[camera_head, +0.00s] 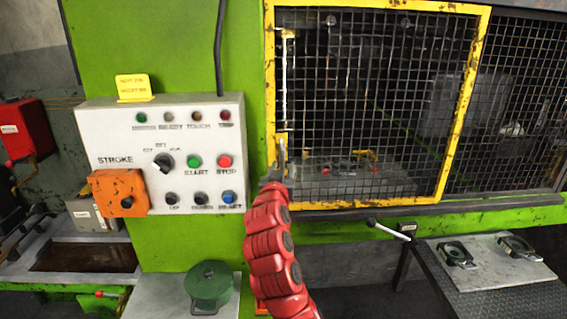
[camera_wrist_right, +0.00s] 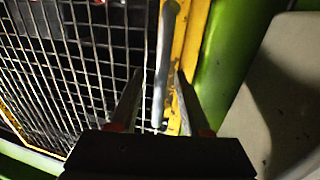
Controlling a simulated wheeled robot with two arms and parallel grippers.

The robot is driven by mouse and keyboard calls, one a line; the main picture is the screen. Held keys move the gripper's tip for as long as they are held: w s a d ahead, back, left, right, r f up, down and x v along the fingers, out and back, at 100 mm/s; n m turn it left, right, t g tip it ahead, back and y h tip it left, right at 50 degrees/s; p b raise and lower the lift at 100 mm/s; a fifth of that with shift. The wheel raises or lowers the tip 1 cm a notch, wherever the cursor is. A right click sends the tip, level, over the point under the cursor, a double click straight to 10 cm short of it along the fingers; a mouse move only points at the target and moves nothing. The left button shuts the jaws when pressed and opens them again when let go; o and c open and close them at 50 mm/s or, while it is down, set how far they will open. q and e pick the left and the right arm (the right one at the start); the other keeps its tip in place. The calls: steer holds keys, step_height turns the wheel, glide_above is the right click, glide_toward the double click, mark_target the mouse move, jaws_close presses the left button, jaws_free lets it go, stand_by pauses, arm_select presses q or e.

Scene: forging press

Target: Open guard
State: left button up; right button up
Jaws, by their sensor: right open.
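The guard (camera_head: 464,100) is a yellow-framed wire mesh panel on the front of the green press. It also shows in the wrist view (camera_wrist_right: 60,60), with its yellow frame edge beside the handle. A grey bar-shaped handle (camera_wrist_right: 163,55) runs along that frame edge. My right gripper (camera_head: 277,172) is at the guard's left edge, low on the frame. In the wrist view its two fingers (camera_wrist_right: 157,92) are apart, and the handle appears between them. Contact with the handle cannot be told. My left gripper is out of view.
A white control box (camera_head: 130,180) with buttons and an orange cover (camera_head: 118,192) juts out left of the guard. A green round lidded object (camera_head: 208,286) stands below it. A lever with a black knob (camera_head: 388,229) and a plate with two dark parts (camera_head: 485,262) are at lower right.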

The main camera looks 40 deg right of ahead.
steer(key=shift+s+a+r, duration=0.1)
steer(key=shift+s+a, duration=0.05)
steer(key=shift+c, duration=0.8)
jaws_close()
stand_by(0.5)
